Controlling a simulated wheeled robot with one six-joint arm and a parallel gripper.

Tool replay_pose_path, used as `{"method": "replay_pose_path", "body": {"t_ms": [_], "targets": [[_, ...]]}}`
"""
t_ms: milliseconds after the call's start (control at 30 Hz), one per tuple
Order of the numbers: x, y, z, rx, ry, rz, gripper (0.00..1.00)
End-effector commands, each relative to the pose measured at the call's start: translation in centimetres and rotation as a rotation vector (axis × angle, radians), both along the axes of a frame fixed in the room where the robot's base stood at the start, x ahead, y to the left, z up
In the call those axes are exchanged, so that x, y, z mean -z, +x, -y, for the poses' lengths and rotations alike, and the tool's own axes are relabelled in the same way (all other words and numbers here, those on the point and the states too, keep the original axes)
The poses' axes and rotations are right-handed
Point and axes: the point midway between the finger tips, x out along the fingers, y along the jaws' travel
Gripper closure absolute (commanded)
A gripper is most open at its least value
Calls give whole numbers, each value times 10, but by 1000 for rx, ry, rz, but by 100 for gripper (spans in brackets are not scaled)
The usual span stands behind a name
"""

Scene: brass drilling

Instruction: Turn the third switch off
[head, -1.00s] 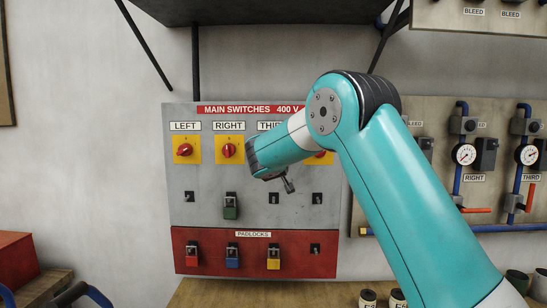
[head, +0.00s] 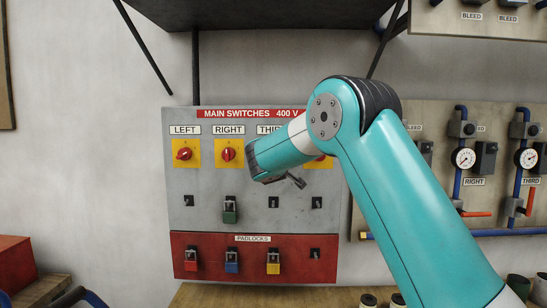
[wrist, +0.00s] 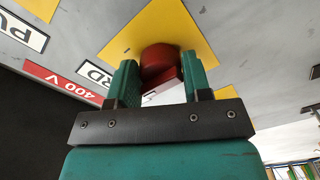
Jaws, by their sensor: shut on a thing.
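The third switch's red knob (wrist: 162,68) sits on a yellow plate (wrist: 176,28) beside a label ending in RD (wrist: 95,73) in the wrist view. My gripper (wrist: 160,84) is shut on this knob, one green finger on each side of it. The knob's position mark is hidden, so I cannot tell its setting. In the head view my arm covers the third switch and my fingers; only part of the THIRD label (head: 269,129) shows. The left switch (head: 184,154) and right switch (head: 229,154) are clear of my arm.
A fourth switch (head: 318,162) is partly behind my arm. Below are padlock hasps, one holding a green padlock (head: 230,216). A red board (head: 210,268) carries red, blue and yellow padlocks. Pipes with gauges (head: 463,158) are at right. A dark shelf (head: 250,12) overhangs the panel.

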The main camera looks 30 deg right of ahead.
Motion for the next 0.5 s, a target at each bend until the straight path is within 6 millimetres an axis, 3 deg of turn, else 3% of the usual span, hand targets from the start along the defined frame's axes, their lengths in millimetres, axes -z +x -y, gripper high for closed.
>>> {"method": "replay_pose_path", "body": {"t_ms": [167, 200, 300, 500], "targets": [[-1, 0, 0, -1, -2, 2, 79], [-1, 0, 0, -1, -2, 2, 50], [-1, 0, 0, -1, -2, 2, 31], [0, 0, 0, 0, -1, 1, 31]]}}
